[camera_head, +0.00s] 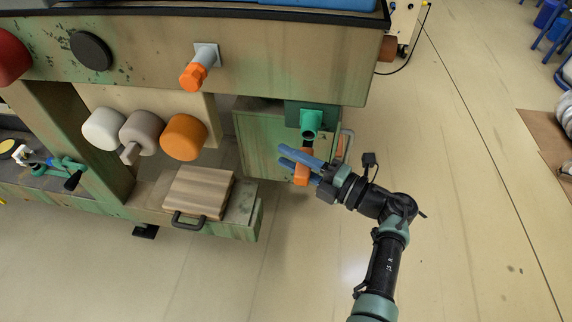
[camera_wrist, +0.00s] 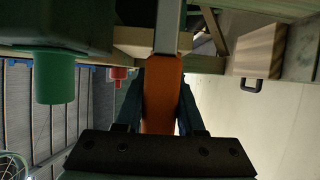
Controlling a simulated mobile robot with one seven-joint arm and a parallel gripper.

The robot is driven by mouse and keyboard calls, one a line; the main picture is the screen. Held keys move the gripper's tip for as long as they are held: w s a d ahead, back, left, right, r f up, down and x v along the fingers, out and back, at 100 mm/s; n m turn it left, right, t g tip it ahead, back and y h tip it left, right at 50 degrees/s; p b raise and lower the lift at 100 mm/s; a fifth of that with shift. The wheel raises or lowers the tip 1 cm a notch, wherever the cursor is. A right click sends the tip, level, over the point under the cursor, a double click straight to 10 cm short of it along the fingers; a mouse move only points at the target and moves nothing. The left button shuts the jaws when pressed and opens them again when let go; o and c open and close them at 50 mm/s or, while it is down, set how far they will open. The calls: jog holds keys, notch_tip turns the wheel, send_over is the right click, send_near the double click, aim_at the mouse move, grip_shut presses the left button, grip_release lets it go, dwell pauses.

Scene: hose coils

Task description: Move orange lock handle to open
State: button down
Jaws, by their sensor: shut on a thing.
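The orange lock handle (camera_head: 301,174) is beside the green cabinet at the lower right of the workbench in the head view. Its orange end shows just below my fingers. In the wrist view the orange handle (camera_wrist: 162,92) lies between my two dark blue fingers, with a flat grey bar (camera_wrist: 168,28) running on from it. My gripper (camera_head: 300,160) is shut on the handle. The fingers hide part of the handle and its pivot in the head view.
A green cylinder (camera_head: 311,122) sticks out just above my fingers. A grey-and-orange knob (camera_head: 197,72), an orange round pad (camera_head: 184,138) and a wooden block (camera_head: 198,192) are to the left. A grey bar handle (camera_head: 347,142) is close at the right.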

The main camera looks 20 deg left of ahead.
jog(key=shift+d+r+n+g+b, duration=0.1)
jog(key=shift+d+n+g+b, duration=0.1)
jog(key=shift+n+g+b, duration=0.15)
dwell(0.3)
jog(key=c, duration=0.5)
grip_release()
jog(key=shift+d, duration=0.15)
jog(key=d, duration=0.4)
jog(key=s+d+b, duration=0.1)
jog(key=d, duration=0.7)
jog(key=shift+s+d+b, duration=0.2)
jog(key=shift+d+b, duration=0.15)
jog(key=shift+b, duration=0.05)
